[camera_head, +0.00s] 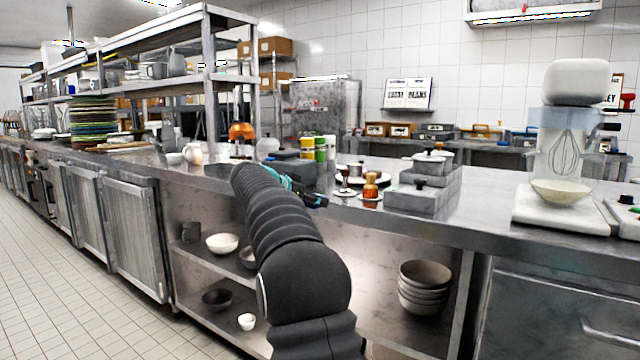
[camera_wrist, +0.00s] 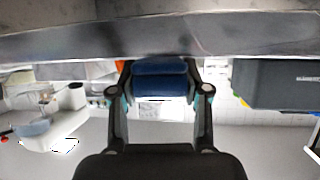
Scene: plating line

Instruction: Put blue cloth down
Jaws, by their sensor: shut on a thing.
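The blue cloth (camera_wrist: 160,82) is a folded dark blue bundle between the two fingers of my gripper (camera_wrist: 160,90) in the wrist view. The fingers press on both its sides, so my gripper is shut on it. In the head view my gripper (camera_head: 305,195) is at the counter's front edge, partly behind my arm. I cannot make out the cloth there. The steel counter (camera_head: 500,212) runs across the view. In the wrist view, which looks upside down, a grey surface (camera_wrist: 230,35) crosses the top near the cloth; contact cannot be told.
A white mixer (camera_head: 570,150) is at the far right. Some bare counter shows between pot and mixer.

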